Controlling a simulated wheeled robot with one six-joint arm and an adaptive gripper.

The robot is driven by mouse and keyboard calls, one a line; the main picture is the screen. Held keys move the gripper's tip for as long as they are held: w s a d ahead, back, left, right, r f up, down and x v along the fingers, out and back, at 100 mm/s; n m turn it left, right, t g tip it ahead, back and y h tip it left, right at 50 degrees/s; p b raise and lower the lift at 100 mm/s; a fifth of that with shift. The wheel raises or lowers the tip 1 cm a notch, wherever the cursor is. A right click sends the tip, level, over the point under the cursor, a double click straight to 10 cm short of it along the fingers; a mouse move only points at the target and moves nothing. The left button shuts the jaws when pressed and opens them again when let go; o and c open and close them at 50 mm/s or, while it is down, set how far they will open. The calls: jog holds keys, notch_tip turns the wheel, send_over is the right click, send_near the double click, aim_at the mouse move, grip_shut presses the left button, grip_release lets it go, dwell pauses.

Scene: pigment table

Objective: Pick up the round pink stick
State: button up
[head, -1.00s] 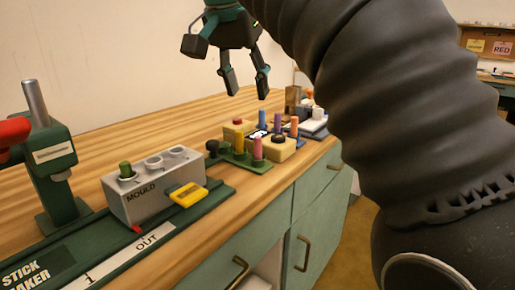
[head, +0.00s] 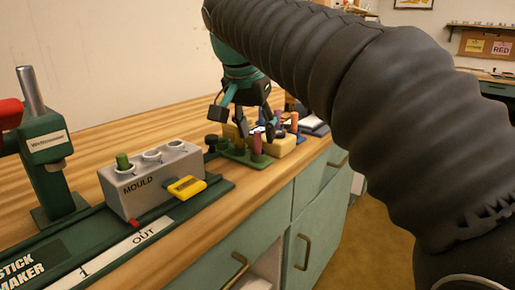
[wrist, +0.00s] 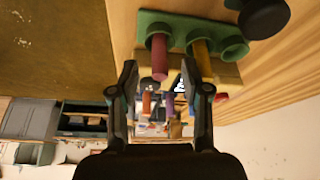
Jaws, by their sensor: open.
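The round pink stick (head: 256,145) stands upright in the green rack (head: 236,157) at the table's front edge. In the wrist view the pink stick (wrist: 159,58) shows near the top centre, beyond and between my fingertips. My gripper (head: 246,122) is open and empty, right by the rack, and partly hides the sticks behind it. In the wrist view my gripper (wrist: 158,72) has its two fingers spread, one to each side of the picture's middle. I cannot tell exactly how far the pink stick is from them.
A yellow stick (wrist: 202,62) stands next to the pink one in the rack. A dark round knob (head: 212,142) is left of it. A cream block (head: 284,146) and an orange stick (head: 294,122) are to the right.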

jog(key=shift+x, duration=0.8)
grip_shut()
jog(key=shift+r, duration=0.1)
